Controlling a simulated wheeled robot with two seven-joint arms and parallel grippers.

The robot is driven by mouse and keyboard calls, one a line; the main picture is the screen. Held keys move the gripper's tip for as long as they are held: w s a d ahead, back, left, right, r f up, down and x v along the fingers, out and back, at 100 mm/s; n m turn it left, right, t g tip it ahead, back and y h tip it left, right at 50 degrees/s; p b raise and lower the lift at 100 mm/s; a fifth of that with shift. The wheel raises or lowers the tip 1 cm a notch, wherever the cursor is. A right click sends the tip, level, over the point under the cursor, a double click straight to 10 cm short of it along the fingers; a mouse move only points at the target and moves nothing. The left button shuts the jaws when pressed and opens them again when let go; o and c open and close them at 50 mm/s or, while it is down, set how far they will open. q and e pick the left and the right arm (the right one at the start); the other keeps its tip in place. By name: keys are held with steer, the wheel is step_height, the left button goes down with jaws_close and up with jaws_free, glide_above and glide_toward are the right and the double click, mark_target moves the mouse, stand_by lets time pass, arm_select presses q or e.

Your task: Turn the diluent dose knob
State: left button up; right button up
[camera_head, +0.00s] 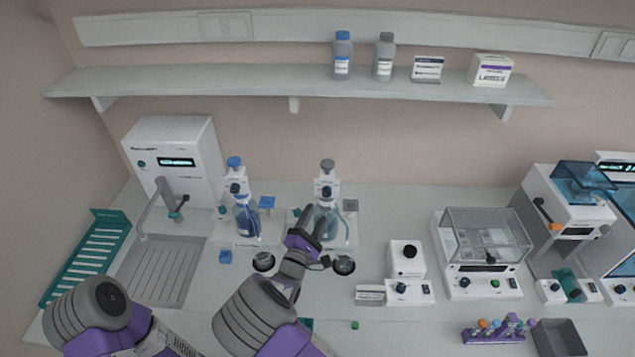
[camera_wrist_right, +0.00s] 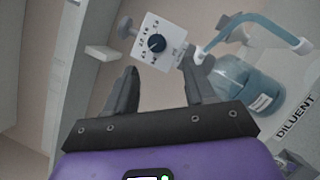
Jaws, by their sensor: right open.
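The diluent dose knob (camera_wrist_right: 157,43) is a dark blue round knob on a white dial plate with printed marks, in the upper middle of the right wrist view. In the head view the knob (camera_head: 327,191) sits on the front of the right-hand dispenser, above its blue bottle (camera_head: 328,222). My right gripper (camera_head: 313,220) is open and empty in front of this dispenser. In the wrist view its two fingers (camera_wrist_right: 165,88) stand apart below the knob, with nothing between them. The knob appears beyond the fingertips, apart from them. My left gripper is out of view; only its arm shows.
A similar dispenser (camera_head: 239,195) stands to the left. A sink (camera_head: 165,270), a green rack (camera_head: 85,257) and a white knobbed box (camera_head: 407,258) flank the area. A shelf (camera_head: 220,84) runs above.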

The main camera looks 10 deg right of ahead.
mark_target(327, 195)
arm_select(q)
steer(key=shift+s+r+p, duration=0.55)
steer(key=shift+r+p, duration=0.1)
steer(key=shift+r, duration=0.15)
arm_select(e)
steer(key=shift+s+d+r+x, duration=0.1)
steer(key=shift+r+x, duration=0.05)
steer(key=shift+x, duration=0.95)
steer(key=shift+s+d+r+x, duration=0.1)
steer(key=shift+x, duration=1)
steer(key=shift+s+d+r+x, duration=0.1)
steer(key=shift+r+x, duration=0.05)
steer(key=shift+x, duration=0.95)
steer(key=shift+a, duration=0.1)
jaws_close()
